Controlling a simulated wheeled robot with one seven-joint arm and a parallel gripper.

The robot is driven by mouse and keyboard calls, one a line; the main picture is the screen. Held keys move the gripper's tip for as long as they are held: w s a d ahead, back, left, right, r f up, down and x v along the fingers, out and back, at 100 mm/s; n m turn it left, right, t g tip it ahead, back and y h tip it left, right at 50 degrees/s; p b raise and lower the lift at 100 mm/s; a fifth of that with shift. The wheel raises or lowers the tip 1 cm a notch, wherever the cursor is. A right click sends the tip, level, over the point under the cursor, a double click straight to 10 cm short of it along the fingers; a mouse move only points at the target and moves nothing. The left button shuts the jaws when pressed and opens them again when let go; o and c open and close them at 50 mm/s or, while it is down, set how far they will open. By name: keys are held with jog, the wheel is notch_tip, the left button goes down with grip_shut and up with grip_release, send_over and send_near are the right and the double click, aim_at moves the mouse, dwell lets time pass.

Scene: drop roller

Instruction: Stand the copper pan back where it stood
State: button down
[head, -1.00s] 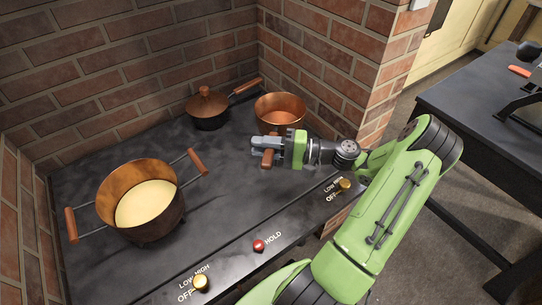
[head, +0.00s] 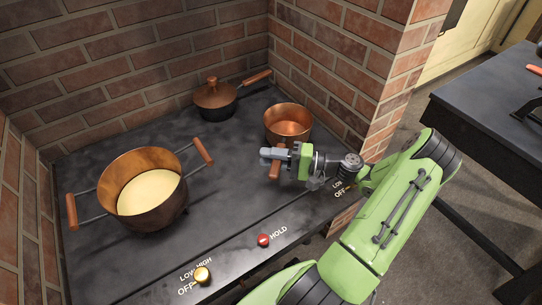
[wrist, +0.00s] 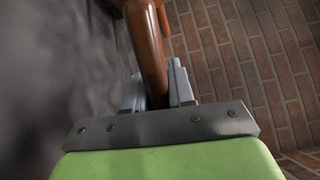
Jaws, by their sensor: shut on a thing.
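The copper pan (head: 288,122) is at the right of the cooktop in the head view, near the brick corner. It is upright, with its open mouth facing up. My gripper (head: 271,158) is shut on its brown wooden handle, in front of the pan. The wrist view shows the handle (wrist: 150,55) between the two grey fingers of my gripper (wrist: 158,88). The handle and gripper hide part of the pan's lower front. I cannot tell whether the pan's base touches the cooktop.
A large two-handled copper pot (head: 152,215) with pale yellow contents stands at the left of the cooktop (head: 110,262). A lidded copper pan (head: 215,100) stands at the back, its handle against the brick wall (head: 130,60). Knobs and a red button (head: 264,240) line the front. The cooktop's middle is clear.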

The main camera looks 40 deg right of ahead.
jog(key=c, duration=1)
grip_release()
jog(key=shift+o, duration=0.2)
jog(key=r+p+v, duration=0.1)
jog(key=p+v, duration=0.2)
jog(key=v, duration=0.9)
jog(key=shift+s+a, duration=0.1)
